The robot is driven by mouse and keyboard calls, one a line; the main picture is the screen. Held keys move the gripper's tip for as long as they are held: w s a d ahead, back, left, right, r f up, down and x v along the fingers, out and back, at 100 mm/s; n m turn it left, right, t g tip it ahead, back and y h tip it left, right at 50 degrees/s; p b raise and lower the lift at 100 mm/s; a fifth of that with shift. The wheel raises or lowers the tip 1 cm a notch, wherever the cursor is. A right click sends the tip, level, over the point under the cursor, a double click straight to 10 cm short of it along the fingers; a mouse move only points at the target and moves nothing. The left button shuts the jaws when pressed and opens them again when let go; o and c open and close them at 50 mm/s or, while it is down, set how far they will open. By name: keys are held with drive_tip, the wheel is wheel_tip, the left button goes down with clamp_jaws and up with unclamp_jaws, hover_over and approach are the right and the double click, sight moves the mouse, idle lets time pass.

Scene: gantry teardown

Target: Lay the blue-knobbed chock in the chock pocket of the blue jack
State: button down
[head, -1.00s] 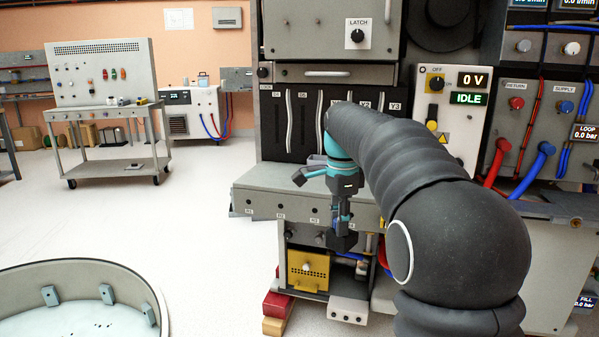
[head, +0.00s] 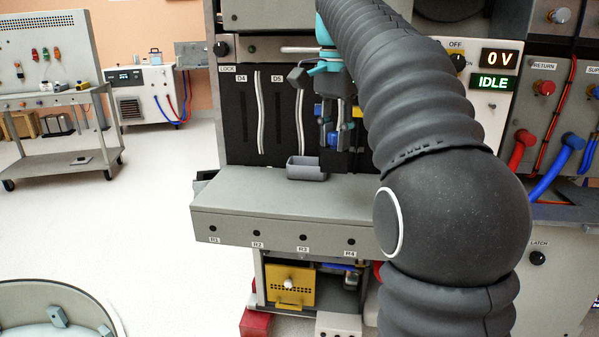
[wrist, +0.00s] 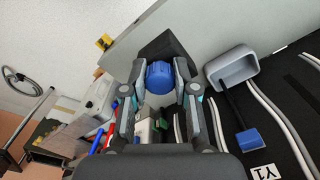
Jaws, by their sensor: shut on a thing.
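My gripper (head: 335,128) is in front of the dark slotted panel, above the grey bench, in the head view. In the wrist view my gripper (wrist: 160,88) is shut on the blue knob of the blue-knobbed chock (wrist: 158,77). The chock's dark block (wrist: 165,45) sticks out beyond the fingertips. In the head view the chock is hard to make out against the dark panel. I cannot pick out the blue jack or its chock pocket for sure in either view.
A grey bin (head: 307,169) stands on the grey bench (head: 290,200), left of and below my gripper; it also shows in the wrist view (wrist: 230,65). A yellow perforated box (head: 290,285) and a red block (head: 255,323) are below the bench. Open floor lies at left.

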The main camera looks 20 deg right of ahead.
drive_tip(key=shift+w+a+f+b, duration=0.25)
drive_tip(key=shift+w+a+f, duration=0.7)
drive_tip(key=shift+f, duration=0.5)
drive_tip(key=shift+w+a+f+b, duration=0.3)
drive_tip(key=shift+w+a+f, duration=0.6)
drive_tip(key=shift+f, duration=0.6)
drive_tip(key=shift+w+a+f+b, duration=0.25)
drive_tip(key=shift+w+a+f, duration=0.45)
drive_tip(key=shift+w+f, duration=0.6)
drive_tip(key=shift+s+f, duration=0.2)
drive_tip(key=shift+f, duration=0.05)
drive_tip(key=c, duration=0.9)
unclamp_jaws()
wheel_tip(320, 180, up, 8)
drive_tip(key=shift+f+p, duration=0.1)
drive_tip(key=shift+p, duration=1)
